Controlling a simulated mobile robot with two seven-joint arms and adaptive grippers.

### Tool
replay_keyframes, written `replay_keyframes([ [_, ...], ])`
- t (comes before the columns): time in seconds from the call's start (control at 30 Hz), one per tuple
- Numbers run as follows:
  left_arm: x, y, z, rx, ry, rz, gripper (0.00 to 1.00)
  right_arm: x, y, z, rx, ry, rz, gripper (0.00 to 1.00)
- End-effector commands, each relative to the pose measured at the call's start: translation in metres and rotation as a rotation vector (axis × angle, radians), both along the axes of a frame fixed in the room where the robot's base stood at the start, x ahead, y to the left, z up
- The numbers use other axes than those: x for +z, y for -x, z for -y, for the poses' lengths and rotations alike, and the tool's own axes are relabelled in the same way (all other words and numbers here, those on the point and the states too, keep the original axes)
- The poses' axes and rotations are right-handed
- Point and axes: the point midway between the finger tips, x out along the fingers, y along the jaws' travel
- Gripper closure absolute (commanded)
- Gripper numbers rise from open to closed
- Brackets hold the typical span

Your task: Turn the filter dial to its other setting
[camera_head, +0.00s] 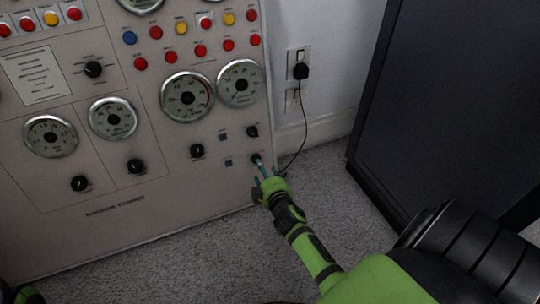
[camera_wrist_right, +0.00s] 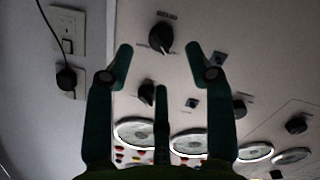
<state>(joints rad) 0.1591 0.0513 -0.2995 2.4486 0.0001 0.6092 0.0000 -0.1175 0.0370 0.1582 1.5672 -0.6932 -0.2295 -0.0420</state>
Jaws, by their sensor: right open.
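A black dial (camera_head: 256,159) sits at the panel's lower right corner. It also shows in the right wrist view (camera_wrist_right: 161,38), with its pointer slanting. A second black dial (camera_head: 252,131) is just above it and shows in the right wrist view (camera_wrist_right: 147,92). The labels are too small to read, so I cannot tell which is the filter dial. My right gripper (camera_head: 265,170) is open and empty in front of the lower dial, its fingers on either side of that dial in the wrist view. Contact cannot be told. My left gripper is not clearly in view.
The grey panel (camera_head: 130,190) carries several gauges, knobs and coloured buttons. Right of it, a black plug sits in a wall outlet (camera_head: 299,62) with a hanging cord. A large dark cabinet (camera_head: 420,110) stands at right. Grey carpet lies between them.

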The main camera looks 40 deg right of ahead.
Motion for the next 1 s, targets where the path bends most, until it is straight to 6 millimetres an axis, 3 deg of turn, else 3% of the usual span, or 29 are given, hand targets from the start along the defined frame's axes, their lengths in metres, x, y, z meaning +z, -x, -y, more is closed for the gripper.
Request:
replay_keyframes([
  [0.2,0.0,0.0,0.0,0.0,0.002,0.002,0.6,0.011,0.039,-0.013,-0.001,-0.002,-0.001,0.46],
  [0.4,0.0,0.0,0.0,0.0,0.002,0.002,0.6,0.017,0.057,-0.019,-0.001,-0.002,-0.001,0.46],
  [1.0,0.001,0.001,0.0,-0.001,0.002,0.002,0.6,0.018,0.06,-0.02,-0.001,-0.001,0.0,0.46],
])
